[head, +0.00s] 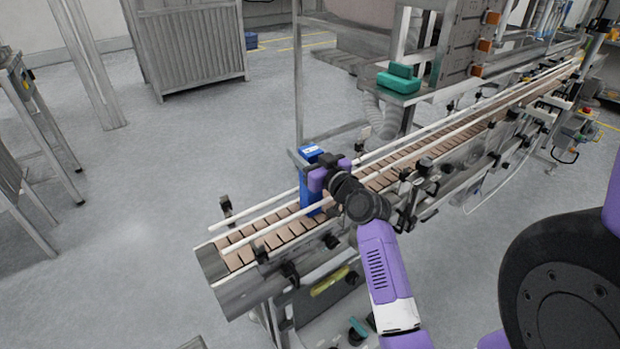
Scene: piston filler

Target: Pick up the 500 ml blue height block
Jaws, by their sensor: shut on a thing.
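The blue height block (310,196) stands upright at the near end of the conveyor (254,243), between the white guide rails. It is tall and narrow, with a pale label on its top face. My gripper (318,175) is at the upper part of the block and shut on it, reaching in from the right. The gripper and wrist hide part of the block's right side. I cannot tell whether the block's base touches the belt.
White guide rails (266,210) run along both sides of the belt. Teal blocks (399,79) lie on the machine behind. A slatted metal cabinet (200,50) stands at the back left. The floor (140,190) left of the conveyor is clear.

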